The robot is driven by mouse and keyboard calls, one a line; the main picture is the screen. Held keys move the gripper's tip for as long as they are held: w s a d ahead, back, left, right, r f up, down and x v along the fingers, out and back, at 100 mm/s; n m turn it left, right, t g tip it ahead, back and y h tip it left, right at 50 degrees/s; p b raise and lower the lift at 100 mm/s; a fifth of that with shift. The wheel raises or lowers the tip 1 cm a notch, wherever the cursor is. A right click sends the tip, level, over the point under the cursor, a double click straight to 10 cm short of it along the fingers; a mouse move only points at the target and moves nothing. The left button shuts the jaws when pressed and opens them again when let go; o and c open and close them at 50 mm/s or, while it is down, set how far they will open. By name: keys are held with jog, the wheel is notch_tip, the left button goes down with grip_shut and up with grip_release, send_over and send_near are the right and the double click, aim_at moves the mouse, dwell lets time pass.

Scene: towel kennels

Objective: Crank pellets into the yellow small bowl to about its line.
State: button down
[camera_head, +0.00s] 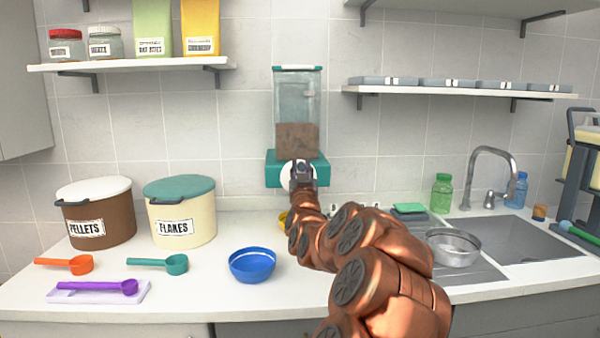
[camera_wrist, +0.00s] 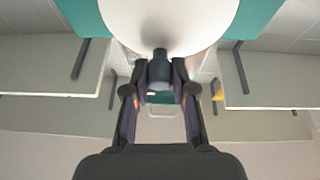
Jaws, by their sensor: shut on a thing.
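The pellet dispenser (camera_head: 297,98) is fixed to the tiled wall, with a clear hopper partly filled with brown pellets and a teal body. Its round white crank disc shows in the wrist view (camera_wrist: 168,20). My gripper (camera_head: 301,172) is at the front of this disc, and in the wrist view my gripper (camera_wrist: 160,85) is shut on the dark crank knob (camera_wrist: 159,70). The yellow small bowl (camera_head: 284,219) stands on the counter below the dispenser. My arm hides most of it, so its line and contents cannot be seen.
A blue bowl (camera_head: 252,265) stands left of my arm, a metal bowl (camera_head: 454,247) to the right near the sink. PELLETS (camera_head: 103,212) and FLAKES (camera_head: 180,212) bins stand at left, with several scoops in front. Shelves hang on both sides of the dispenser.

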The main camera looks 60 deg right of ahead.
jog(key=shift+s+d+f+m+g+h+b, duration=0.3)
jog(key=shift+m+g, duration=0.65)
jog(key=shift+m, duration=1)
jog(key=shift+s+d+f+m+g+h+b, duration=0.25)
jog(key=shift+m+g, duration=0.65)
jog(key=shift+m, duration=1)
jog(key=shift+s+d+f+m+g+h+b, duration=0.15)
jog(key=shift+s+d+m+g+h+b, duration=0.25)
jog(key=shift+m+g, duration=1.05)
jog(key=shift+a+m+t, duration=0.15)
jog(key=shift+m+t, duration=0.35)
jog(key=shift+m, duration=0.1)
jog(key=c, duration=1)
grip_release()
jog(key=shift+s, duration=0.1)
jog(key=shift+o, duration=0.2)
jog(key=v, duration=1.2)
jog(key=shift+r, duration=0.1)
